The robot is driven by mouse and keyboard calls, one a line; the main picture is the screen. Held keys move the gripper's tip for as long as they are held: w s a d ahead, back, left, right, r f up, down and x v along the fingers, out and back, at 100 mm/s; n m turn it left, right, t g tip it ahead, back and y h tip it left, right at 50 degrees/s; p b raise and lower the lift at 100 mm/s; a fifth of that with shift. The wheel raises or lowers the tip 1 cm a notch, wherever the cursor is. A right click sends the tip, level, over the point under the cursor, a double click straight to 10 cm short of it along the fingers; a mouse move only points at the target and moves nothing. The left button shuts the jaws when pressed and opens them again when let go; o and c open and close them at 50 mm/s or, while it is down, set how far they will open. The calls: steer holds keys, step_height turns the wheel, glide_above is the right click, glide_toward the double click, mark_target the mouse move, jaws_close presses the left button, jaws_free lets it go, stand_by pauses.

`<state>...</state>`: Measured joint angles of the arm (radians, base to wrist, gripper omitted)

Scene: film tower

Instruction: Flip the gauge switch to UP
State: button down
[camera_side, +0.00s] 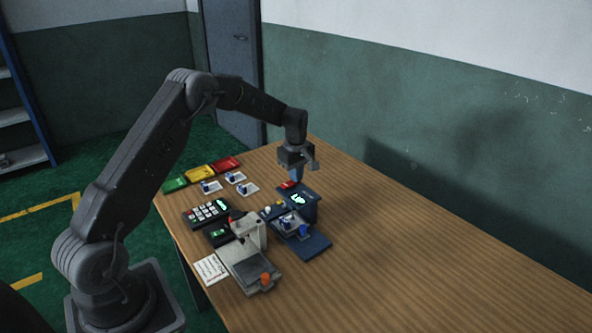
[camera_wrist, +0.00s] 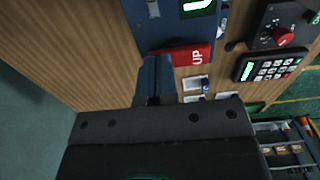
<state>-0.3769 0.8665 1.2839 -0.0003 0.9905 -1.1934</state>
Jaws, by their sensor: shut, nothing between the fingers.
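The gauge is a dark blue unit (camera_side: 301,205) with a lit green display, standing on the table under my gripper. Its blue body (camera_wrist: 165,27) also shows at the top of the wrist view. A red part lettered UP (camera_wrist: 195,56) is on its edge, and it shows as a small red patch (camera_side: 288,185) in the side view. My gripper (camera_side: 296,180) points down with its blue fingers together and empty. In the wrist view the fingertips (camera_wrist: 155,60) are beside the left end of the red part; I cannot tell whether they touch. The switch's position is unclear.
A keypad (camera_side: 207,211), a grey stand with a plate (camera_side: 247,266) and a paper card (camera_side: 210,268) are left of the gauge. Green (camera_side: 174,185), yellow (camera_side: 200,173) and red (camera_side: 225,163) trays stand behind, near small white holders. The table's right side is clear.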

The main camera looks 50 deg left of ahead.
steer(key=shift+f, duration=0.3)
steer(key=shift+r, duration=0.15)
steer(key=shift+r, duration=0.7)
